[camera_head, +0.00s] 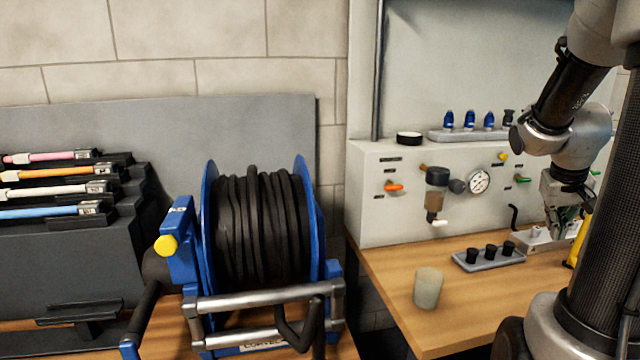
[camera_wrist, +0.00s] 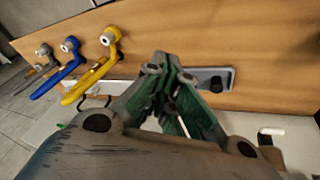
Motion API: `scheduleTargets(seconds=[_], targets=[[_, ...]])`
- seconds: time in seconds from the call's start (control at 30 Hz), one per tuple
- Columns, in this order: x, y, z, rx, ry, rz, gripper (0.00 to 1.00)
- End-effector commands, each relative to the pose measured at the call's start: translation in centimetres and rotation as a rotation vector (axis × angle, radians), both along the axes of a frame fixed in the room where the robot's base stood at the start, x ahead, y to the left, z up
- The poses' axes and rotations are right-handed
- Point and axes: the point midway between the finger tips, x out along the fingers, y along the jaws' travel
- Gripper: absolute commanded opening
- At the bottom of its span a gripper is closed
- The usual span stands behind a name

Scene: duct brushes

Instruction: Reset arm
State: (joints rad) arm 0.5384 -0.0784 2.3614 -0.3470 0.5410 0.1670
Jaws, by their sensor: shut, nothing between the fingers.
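My arm hangs at the right of the head view, in front of the grey panel. My gripper (camera_wrist: 172,62) is shut and empty in the wrist view, its green-sided fingers meeting at the tips.
A blue hose reel (camera_head: 255,240) and a rack of coloured brushes (camera_head: 55,215) stand at left. A translucent cup (camera_head: 428,288) and plug tray (camera_head: 489,258) stand on the bench (camera_head: 385,275). Yellow (camera_wrist: 95,75), blue (camera_wrist: 58,80) and grey handled tools lie near my gripper.

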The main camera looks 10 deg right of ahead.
Motion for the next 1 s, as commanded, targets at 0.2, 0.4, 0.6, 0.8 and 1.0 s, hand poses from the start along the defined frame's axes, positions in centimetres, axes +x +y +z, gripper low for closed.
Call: scheduleTargets(seconds=[0.2, 0.4, 0.6, 0.8, 1.0], targets=[[-7.5, 13.9, 2.4, 0.168, 0.087, 0.170, 0.00], [-10.2, 21.1, 4.3, 0.221, -0.016, 0.346, 0.00], [-10.1, 23.2, 6.2, 0.198, -0.101, 0.464, 0.00], [-9.9, 23.4, 6.2, 0.198, -0.099, 0.473, 0.00], [-9.9, 23.4, 6.2, 0.197, -0.099, 0.472, 0.00]])
